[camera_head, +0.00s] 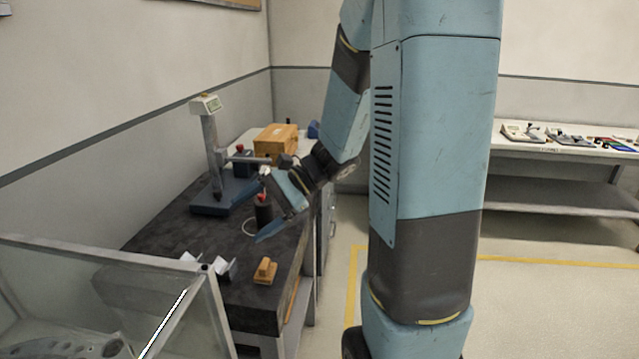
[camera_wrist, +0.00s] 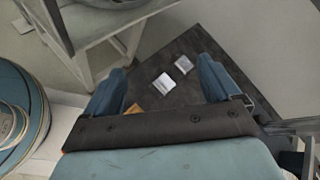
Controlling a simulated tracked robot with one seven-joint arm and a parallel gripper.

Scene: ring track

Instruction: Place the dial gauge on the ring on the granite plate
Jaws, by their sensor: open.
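The dark granite plate (camera_head: 165,240) covers the bench top in the head view. It also shows between my fingers in the wrist view (camera_wrist: 190,95). My gripper (camera_head: 266,234) is tilted down over the plate's right part. In the wrist view its two blue fingers (camera_wrist: 160,80) are wide apart with nothing held between them.
A stand with a digital display (camera_head: 210,150) rises at the plate's back left. White blocks (camera_head: 222,268) and a wooden piece (camera_head: 265,271) lie near the front. A clear-walled enclosure (camera_head: 110,265) borders the front left. A wooden box (camera_head: 275,140) stands behind.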

